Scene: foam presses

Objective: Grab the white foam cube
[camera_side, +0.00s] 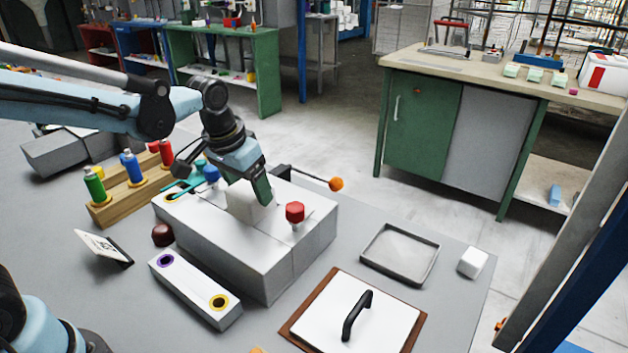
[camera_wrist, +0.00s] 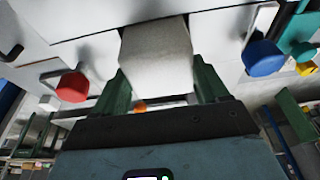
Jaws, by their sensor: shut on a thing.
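A white foam cube (camera_wrist: 157,62) is between the two green fingers of my gripper (camera_wrist: 160,85) in the wrist view. The fingers touch it on both sides, and my gripper is shut on it. In the side view the cube (camera_side: 246,203) is over the top of a grey-white box-shaped press (camera_side: 240,250), and my gripper (camera_side: 262,190) partly hides it. I cannot tell whether the cube rests on the press or is just above it. A second small white cube (camera_side: 473,262) sits on the table at the right, beside the grey tray.
A red knob (camera_side: 295,212) and a blue knob (camera_side: 211,174) stand on the press close to my gripper. An orange ball-ended lever (camera_side: 336,184) sticks out behind. A grey tray (camera_side: 365,262), a black-handled white board (camera_side: 328,310) and a bottle rack (camera_side: 120,208) stand around it.

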